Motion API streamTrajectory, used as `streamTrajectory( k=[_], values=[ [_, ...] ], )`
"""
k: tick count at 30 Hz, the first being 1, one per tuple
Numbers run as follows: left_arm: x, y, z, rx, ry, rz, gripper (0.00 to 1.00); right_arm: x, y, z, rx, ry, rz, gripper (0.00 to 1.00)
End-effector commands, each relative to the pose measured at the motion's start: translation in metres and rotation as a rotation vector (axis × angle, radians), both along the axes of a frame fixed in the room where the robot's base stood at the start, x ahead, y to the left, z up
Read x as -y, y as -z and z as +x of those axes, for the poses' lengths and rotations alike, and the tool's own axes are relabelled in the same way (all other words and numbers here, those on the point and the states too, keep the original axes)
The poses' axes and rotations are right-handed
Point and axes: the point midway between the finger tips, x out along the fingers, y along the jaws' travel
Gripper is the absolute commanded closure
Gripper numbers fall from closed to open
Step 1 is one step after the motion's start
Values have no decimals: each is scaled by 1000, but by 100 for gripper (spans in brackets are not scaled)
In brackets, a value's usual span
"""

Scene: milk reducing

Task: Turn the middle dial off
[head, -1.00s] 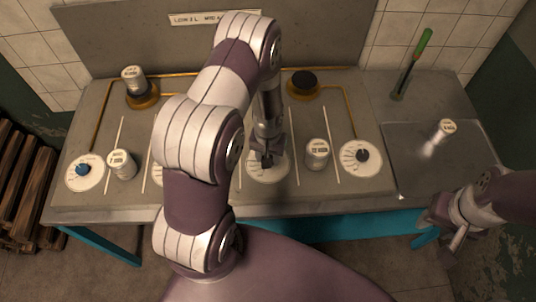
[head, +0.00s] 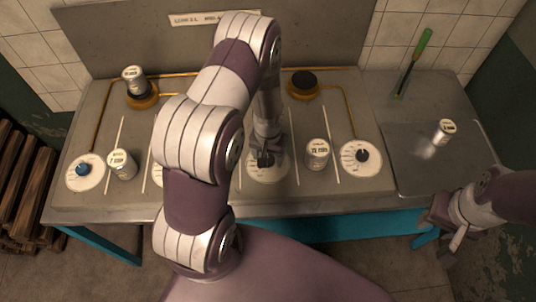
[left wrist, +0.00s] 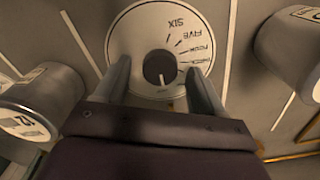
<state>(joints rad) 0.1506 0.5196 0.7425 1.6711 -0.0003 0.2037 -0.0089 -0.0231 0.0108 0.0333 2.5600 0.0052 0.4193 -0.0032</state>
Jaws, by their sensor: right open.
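The dial under my left gripper is a white disc (head: 268,174) with a dark knob (head: 265,160), on the counter's front half. In the left wrist view the disc (left wrist: 145,32) carries the words SIX, FIVE and FOUR beside the dark knob (left wrist: 160,68). My left gripper (head: 267,150) is open above this dial. In the left wrist view its two fingers (left wrist: 159,78) lie either side of the knob, with gaps showing. My right gripper (head: 446,238) is open and empty, off the counter's front right.
Other dials are a blue-knobbed one (head: 85,170) at left, a dark-knobbed one (head: 361,156) at right and one mostly hidden by my arm. Labelled cans (head: 317,154) stand between dials. One can (head: 133,79) is on the left burner; another (head: 444,131) is on the right metal plate (head: 410,178).

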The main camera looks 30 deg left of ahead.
Motion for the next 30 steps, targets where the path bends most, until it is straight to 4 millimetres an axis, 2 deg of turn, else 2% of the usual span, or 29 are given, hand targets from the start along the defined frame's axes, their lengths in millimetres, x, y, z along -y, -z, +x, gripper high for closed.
streamTrajectory(
  k=[5, 8, 11, 18, 21, 25, 30],
  values=[
    [0, 0, -1, -2, 0, 0, 31, 0, 0, 0, 0, 0, 0, 57],
    [0, -6, 0, -1, -1, 0, 31, 0, 1, 0, 0, 0, 0, 57],
    [0, -25, 0, 2, -1, 0, 31, 0, 4, 0, 0, 0, 0, 57],
    [0, -90, 0, 4, 0, 1, 31, 0, 10, 0, 0, 0, 0, 57],
    [0, -110, 0, 3, 0, 0, 31, 0, 12, 0, 0, 0, 0, 57],
    [0, -124, -1, 0, 0, 0, 31, 0, 12, 0, 0, 0, 0, 57],
    [0, -127, -1, -1, 0, 0, 31, 0, 12, 0, 0, 0, 0, 57]
  ],
)
